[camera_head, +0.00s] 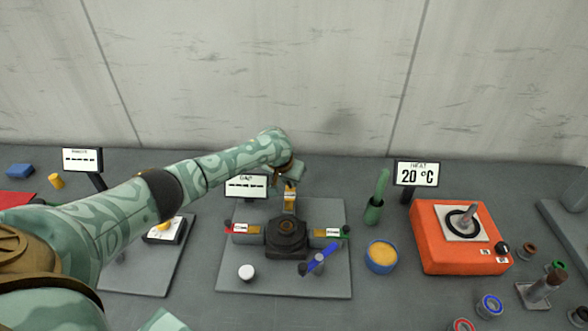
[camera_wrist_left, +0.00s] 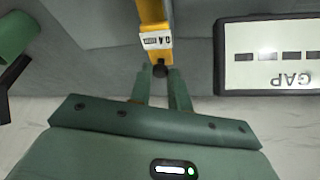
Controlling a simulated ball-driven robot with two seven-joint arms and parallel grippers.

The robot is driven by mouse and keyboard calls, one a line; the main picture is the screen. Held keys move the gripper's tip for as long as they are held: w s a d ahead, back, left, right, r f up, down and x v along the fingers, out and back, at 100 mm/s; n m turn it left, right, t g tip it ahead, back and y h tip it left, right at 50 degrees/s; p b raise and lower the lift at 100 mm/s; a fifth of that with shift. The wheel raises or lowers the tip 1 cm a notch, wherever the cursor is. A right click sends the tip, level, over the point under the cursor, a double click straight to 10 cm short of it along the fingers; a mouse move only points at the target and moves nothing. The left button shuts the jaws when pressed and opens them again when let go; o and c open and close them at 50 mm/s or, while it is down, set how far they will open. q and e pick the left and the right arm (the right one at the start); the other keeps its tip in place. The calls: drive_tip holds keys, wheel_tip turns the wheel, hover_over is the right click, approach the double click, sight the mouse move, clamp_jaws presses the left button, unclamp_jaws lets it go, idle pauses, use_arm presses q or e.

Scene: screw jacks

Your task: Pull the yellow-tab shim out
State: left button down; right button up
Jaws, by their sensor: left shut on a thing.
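The yellow-tab shim (camera_head: 290,201) stands at the back side of the dark central block (camera_head: 287,236), on a grey plate. In the left wrist view the shim (camera_wrist_left: 153,14) is a yellow bar with a white printed label and a small dark knob at its near end. My left gripper (camera_head: 290,184) reaches over from behind the block. In the wrist view its fingertips (camera_wrist_left: 160,72) are shut on the shim's dark knob end. Whether the shim's inner end is inside the block is hard to tell. My right gripper is not in view.
Red-ended (camera_head: 242,229) and green-ended (camera_head: 327,232) labelled shims flank the block. The GAP display (camera_head: 245,186) stands close to my left gripper. An orange heater (camera_head: 458,250) and a blue cup (camera_head: 381,257) are to the right.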

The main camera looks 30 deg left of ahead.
use_arm(q)
drive_tip(key=shift+w+r, duration=0.25)
drive_tip(key=shift+r, duration=0.25)
drive_tip(key=shift+f, duration=0.15)
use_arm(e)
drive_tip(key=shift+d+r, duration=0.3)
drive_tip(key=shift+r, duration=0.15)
use_arm(q)
drive_tip(key=c, duration=1.3)
unclamp_jaws()
drive_tip(key=shift+w+f, duration=0.1)
drive_tip(key=shift+f, duration=0.2)
drive_tip(key=shift+r, duration=0.15)
drive_tip(key=p+v, duration=0.6)
drive_tip(key=v, duration=1)
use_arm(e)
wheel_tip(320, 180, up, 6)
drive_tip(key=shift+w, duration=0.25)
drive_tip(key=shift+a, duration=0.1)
